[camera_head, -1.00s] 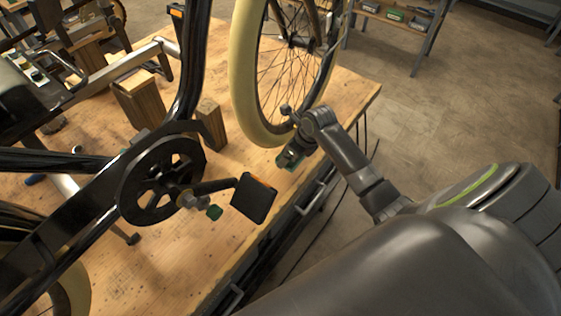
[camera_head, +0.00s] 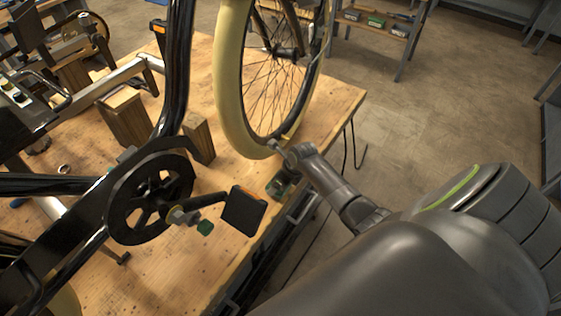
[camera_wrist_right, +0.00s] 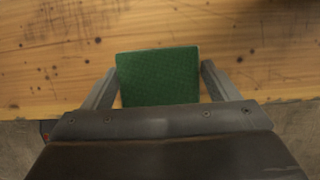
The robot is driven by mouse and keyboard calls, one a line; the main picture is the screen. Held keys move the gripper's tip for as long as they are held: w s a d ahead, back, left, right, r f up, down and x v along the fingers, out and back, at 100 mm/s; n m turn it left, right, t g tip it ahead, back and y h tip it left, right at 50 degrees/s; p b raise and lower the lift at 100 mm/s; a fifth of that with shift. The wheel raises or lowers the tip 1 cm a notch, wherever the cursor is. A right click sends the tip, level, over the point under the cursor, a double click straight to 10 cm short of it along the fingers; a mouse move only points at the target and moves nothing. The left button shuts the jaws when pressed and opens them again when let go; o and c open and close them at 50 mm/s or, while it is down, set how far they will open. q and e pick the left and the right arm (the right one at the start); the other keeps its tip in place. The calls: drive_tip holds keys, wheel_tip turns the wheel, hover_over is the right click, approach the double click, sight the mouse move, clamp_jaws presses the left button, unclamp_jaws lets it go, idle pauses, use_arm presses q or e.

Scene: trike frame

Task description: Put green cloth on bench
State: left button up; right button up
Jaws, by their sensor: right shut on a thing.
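The green cloth (camera_wrist_right: 158,75) shows as a flat, dark green rectangle between the two fingers of my right gripper (camera_wrist_right: 160,68) in the right wrist view. The gripper is shut on it, over the front edge of the wooden bench (camera_wrist_right: 60,75). In the head view my right gripper (camera_head: 281,184) is at the bench's right-hand edge (camera_head: 322,117), below the wheel, with only a little green showing there. I cannot tell whether the cloth touches the bench top. My left gripper is not in view.
A black trike frame (camera_head: 68,228) stands over the bench, with a cream-tyred wheel (camera_head: 229,85), a chainring (camera_head: 150,200) and a black pedal (camera_head: 243,211) close to my right gripper. Wooden blocks (camera_head: 125,116) stand behind. A shelf rack (camera_head: 375,25) stands at the back.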

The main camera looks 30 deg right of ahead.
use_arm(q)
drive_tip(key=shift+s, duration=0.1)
use_arm(e)
drive_tip(key=o, duration=0.5)
drive_tip(key=shift+f, duration=0.1)
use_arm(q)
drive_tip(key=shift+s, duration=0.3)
use_arm(e)
drive_tip(key=o, duration=0.3)
use_arm(q)
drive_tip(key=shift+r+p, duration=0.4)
drive_tip(key=shift+p, duration=0.05)
use_arm(e)
drive_tip(key=v, duration=1.2)
drive_tip(key=shift+s+d, duration=0.1)
